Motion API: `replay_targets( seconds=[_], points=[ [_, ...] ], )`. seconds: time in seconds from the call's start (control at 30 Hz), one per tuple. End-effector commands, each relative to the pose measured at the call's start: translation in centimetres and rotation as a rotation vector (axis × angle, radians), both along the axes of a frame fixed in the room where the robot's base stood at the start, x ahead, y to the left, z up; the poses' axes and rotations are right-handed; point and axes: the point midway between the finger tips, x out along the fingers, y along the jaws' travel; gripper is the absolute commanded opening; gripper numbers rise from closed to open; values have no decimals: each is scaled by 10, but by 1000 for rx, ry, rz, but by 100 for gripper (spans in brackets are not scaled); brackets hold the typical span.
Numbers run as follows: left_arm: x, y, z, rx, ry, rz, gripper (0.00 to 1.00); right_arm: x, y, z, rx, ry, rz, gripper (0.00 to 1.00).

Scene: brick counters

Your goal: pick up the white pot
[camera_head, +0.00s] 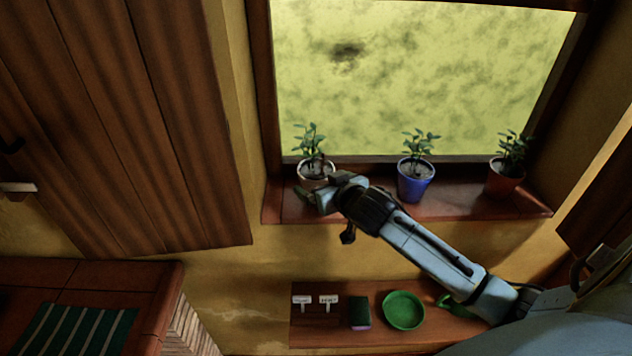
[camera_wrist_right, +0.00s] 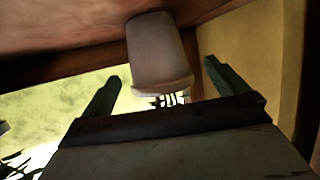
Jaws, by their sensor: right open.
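The white pot (camera_head: 316,180) holds a small leafy plant and stands at the left end of the window sill, partly covered by my right gripper. In the right wrist view the white pot (camera_wrist_right: 158,55) appears upside down, between and beyond the two green fingers. My right gripper (camera_head: 312,197) is open at the front of the pot; in the wrist view its fingertips (camera_wrist_right: 160,80) stand apart on either side of the pot. I cannot tell whether they touch it. My left gripper does not show.
A blue pot (camera_head: 415,183) and a brown pot (camera_head: 503,178) with plants stand farther right on the sill (camera_head: 460,205). A lower shelf (camera_head: 345,338) carries two white labels, a sponge (camera_head: 360,312) and a green dish (camera_head: 403,310). A wooden cabinet (camera_head: 130,120) is at left.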

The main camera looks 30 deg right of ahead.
Motion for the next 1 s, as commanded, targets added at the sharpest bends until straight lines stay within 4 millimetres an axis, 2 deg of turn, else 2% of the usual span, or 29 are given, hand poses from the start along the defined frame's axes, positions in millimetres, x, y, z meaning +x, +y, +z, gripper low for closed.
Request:
replay_targets(
  seconds=[0.4, 0.73, 1.0],
  points=[
    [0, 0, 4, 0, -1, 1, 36, 39, -5, -23, 0, 1, 0, 99],
    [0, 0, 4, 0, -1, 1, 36, 43, -6, -25, 0, 0, 0, 99],
    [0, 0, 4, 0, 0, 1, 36, 43, -5, -25, 0, 1, 0, 63]
  ],
)
